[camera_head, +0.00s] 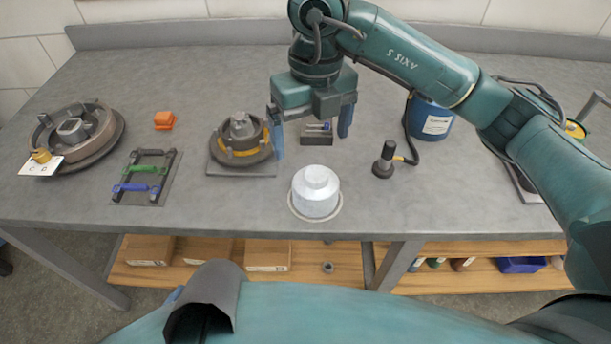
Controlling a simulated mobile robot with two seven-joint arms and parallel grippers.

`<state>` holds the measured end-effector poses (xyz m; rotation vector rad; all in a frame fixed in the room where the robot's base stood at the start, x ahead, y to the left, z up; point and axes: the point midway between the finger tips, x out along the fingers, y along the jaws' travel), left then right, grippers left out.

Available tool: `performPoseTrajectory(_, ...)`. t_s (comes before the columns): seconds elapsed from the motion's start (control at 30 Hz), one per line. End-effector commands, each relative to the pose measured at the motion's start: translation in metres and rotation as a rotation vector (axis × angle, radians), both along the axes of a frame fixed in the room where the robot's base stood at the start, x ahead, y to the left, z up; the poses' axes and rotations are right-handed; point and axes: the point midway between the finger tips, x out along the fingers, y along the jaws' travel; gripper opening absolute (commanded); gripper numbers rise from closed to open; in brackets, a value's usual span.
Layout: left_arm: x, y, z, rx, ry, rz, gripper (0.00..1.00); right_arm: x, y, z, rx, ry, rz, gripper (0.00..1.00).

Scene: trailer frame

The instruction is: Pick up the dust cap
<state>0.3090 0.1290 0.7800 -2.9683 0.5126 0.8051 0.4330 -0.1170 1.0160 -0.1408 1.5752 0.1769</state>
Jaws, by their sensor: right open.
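The dust cap (316,192) looks like a silvery-white stepped round cap. It sits upright on a pale round base near the front edge of the grey bench, at the middle. My right gripper (312,143) hangs above and behind the cap in the picture, fingers pointing down. Its two fingers are spread wide with nothing between them. It appears apart from the cap. My left gripper is not in view.
A hub (240,141) on a square plate stands left of the cap. A dark upright tool (384,160) and a blue container (429,118) stand right. A rack with coloured clips (145,178), an orange block (164,121) and a brake drum (77,137) are further left.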

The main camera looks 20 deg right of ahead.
Motion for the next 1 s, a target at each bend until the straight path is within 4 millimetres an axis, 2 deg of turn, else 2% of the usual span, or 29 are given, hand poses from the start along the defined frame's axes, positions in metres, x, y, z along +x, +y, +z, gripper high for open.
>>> performPoseTrajectory(0.13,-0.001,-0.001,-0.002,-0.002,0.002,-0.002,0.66,0.002,-0.006,-0.013,-0.030,-0.009,-0.015,0.92)
performPoseTrajectory(0.4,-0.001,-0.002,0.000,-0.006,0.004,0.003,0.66,0.002,-0.005,-0.062,-0.026,-0.008,-0.013,0.92)
performPoseTrajectory(0.67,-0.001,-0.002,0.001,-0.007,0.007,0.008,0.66,0.002,-0.006,-0.082,-0.025,-0.009,-0.012,0.92)
performPoseTrajectory(0.9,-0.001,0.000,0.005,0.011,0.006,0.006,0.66,0.001,-0.008,-0.117,-0.024,-0.008,-0.013,0.92)
performPoseTrajectory(1.0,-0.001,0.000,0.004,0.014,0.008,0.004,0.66,0.001,-0.008,-0.126,-0.024,-0.010,-0.012,0.92)
